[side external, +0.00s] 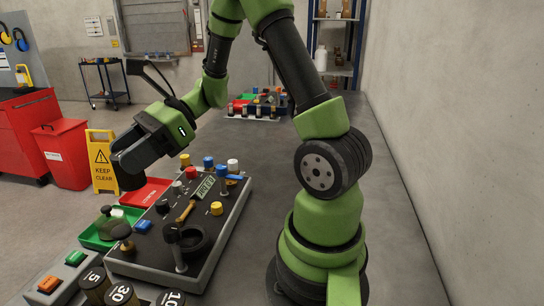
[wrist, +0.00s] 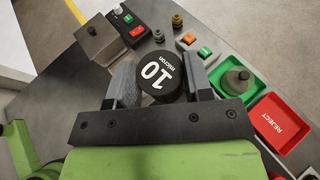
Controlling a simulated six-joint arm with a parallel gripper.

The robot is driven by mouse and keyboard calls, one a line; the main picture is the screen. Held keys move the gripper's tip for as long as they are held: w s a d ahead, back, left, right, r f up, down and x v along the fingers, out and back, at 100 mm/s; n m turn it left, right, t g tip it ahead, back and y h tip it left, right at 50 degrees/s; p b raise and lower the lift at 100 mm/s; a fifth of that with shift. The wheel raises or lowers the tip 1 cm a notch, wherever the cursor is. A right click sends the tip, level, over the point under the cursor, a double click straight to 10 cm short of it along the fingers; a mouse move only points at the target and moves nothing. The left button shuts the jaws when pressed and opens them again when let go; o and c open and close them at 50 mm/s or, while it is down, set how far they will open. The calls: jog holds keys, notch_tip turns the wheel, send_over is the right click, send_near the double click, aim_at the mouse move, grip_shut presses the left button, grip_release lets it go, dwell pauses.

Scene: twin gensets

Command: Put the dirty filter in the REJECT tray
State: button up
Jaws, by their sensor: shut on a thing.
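In the wrist view, a black round filter (wrist: 160,78) marked "10 micron" sits between the two fingers of my gripper (wrist: 162,84), which is shut on it. No dirt can be made out on it. In the side view, my gripper (side external: 128,168) is held up at the left of the dark control panel, with the dark filter below it. The red REJECT tray (wrist: 270,118) is at the right in the wrist view, clear of the filter. In the side view, the red tray (side external: 142,194) lies behind the green tray, partly hidden.
A green tray (side external: 92,240) bears a grey-green knobbed part (wrist: 238,79). The control panel (side external: 222,232) has coloured knobs and a yellow-handled lever. Numbered black canisters (side external: 120,295) and a button box (side external: 62,278) stand at the front edge.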

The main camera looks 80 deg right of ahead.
jog(key=shift+s+d+r+n+g, duration=0.1)
jog(key=shift+s+r+n+g, duration=0.15)
jog(key=shift+n+g, duration=0.15)
jog(key=s+d+f+n+g+h, duration=0.2)
jog(key=s+d+f+n+g, duration=0.3)
jog(key=s+d+n+g, duration=0.3)
jog(key=s+d+f+n+g+h, duration=0.2)
jog(key=s+d+f+n+g, duration=0.4)
jog(key=d+n+g, duration=0.3)
jog(key=d+n+t+h, duration=0.1)
jog(key=d+n+h, duration=1.6)
jog(key=d, duration=0.8)
jog(key=shift+h, duration=0.3)
notch_tip(320, 180, down, 9)
jog(key=shift+f, duration=0.2)
jog(key=shift+f, duration=0.1)
jog(key=o, duration=1)
